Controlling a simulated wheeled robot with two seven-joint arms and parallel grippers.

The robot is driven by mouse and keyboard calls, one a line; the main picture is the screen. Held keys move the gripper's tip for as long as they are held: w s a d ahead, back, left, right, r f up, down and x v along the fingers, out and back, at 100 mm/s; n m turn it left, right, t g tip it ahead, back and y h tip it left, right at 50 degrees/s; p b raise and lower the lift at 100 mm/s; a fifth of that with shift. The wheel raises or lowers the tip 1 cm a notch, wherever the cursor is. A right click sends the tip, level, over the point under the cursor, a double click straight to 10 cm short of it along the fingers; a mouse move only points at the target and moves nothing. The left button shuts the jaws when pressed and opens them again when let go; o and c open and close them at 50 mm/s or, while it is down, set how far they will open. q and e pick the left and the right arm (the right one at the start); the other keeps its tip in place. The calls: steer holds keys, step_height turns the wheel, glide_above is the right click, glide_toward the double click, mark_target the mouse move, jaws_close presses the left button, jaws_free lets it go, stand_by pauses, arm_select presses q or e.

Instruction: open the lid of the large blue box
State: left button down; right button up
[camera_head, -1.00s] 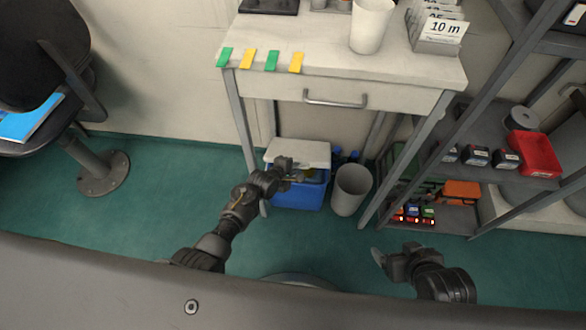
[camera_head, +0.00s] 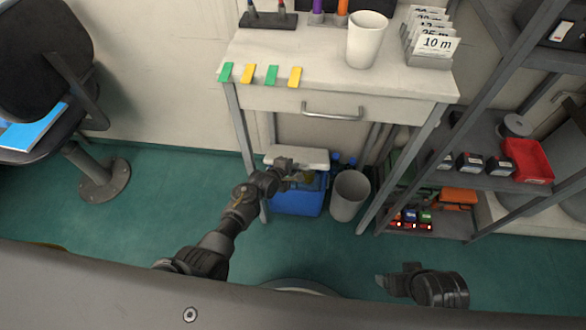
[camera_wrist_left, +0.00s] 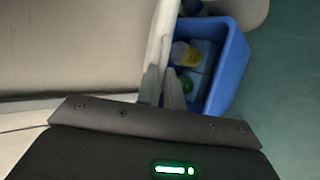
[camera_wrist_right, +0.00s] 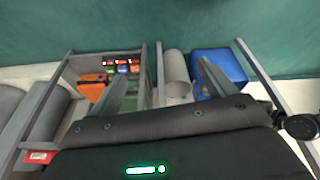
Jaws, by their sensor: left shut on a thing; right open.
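The large blue box (camera_head: 297,202) stands on the floor under the white table, and its inside partly shows. Its pale lid (camera_head: 298,157) is raised along the back. In the left wrist view the lid (camera_wrist_left: 160,40) stands beside the open blue box (camera_wrist_left: 236,70), with bottles inside. My left gripper (camera_head: 290,168) is shut on the lid's edge; its fingers (camera_wrist_left: 163,88) partly hide that edge. My right gripper (camera_head: 388,284) is open and empty, low at the right, away from the box. The box (camera_wrist_right: 218,66) also shows in the right wrist view.
A white bin (camera_head: 349,195) stands close to the box's right side. The table's legs and drawer (camera_head: 330,108) frame the space above the box. A shelf rack (camera_head: 470,190) with small items is at the right, a chair (camera_head: 50,90) at the left. Floor between chair and table is clear.

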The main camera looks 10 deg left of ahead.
arm_select(q)
steer(key=c, duration=1.5)
jaws_free()
steer(key=p+v, duration=0.4)
steer(key=v, duration=0.7)
steer(key=shift+w, duration=0.1)
arm_select(e)
step_height(320, 180, down, 10)
steer(key=shift+w+a+g, duration=0.15)
steer(key=shift+w+g, duration=0.05)
steer(key=shift+g, duration=0.1)
